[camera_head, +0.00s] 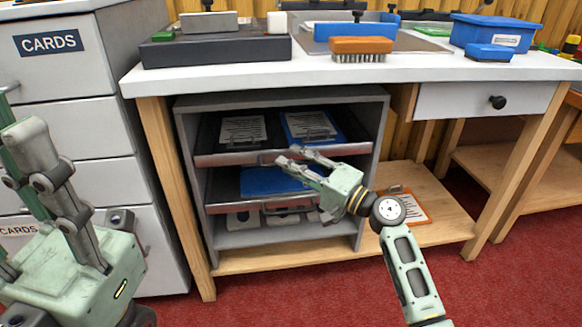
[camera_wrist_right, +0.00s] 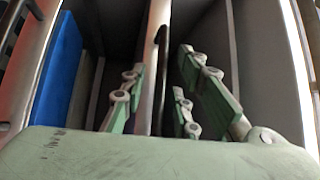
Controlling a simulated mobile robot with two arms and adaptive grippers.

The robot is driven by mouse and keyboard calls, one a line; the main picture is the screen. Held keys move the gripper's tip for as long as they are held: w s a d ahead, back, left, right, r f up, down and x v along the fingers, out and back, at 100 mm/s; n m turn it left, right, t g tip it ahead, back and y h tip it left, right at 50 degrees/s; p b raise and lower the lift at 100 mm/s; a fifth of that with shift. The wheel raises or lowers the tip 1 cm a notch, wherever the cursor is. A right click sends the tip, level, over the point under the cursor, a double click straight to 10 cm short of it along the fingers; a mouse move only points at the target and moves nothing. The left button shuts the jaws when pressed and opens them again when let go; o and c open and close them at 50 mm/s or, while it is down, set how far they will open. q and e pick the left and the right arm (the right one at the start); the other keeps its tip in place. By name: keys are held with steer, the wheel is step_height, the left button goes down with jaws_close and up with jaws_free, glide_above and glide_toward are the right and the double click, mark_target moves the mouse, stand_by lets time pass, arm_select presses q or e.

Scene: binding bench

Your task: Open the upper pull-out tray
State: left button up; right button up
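The upper pull-out tray (camera_head: 228,158) sits in the grey shelf unit under the bench, with a grey-red front edge and a dark handle partly hidden by my right gripper. My right gripper (camera_head: 287,158) is open at the middle of that front edge. In the right wrist view, its fingers (camera_wrist_right: 157,100) stand on both sides of a pale bar (camera_wrist_right: 156,45) with a dark handle strip beside it. A gap shows between fingers and bar; contact cannot be told. My left gripper (camera_head: 15,112) is at the left edge, partly cut off, fingers apart and empty.
A lower tray (camera_head: 225,207) lies below, holding a blue item (camera_head: 265,181). Two clipboards lie in the upper tray. The bench leg (camera_head: 178,190) and drawer cabinet (camera_head: 75,75) stand left. A clipboard (camera_head: 408,207) lies on the bottom shelf. Red floor in front is clear.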

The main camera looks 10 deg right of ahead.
steer(key=shift+w+a+r, duration=0.1)
steer(key=shift+w+a, duration=0.15)
steer(key=shift+w, duration=0.05)
steer(key=shift+c, duration=0.5)
jaws_close()
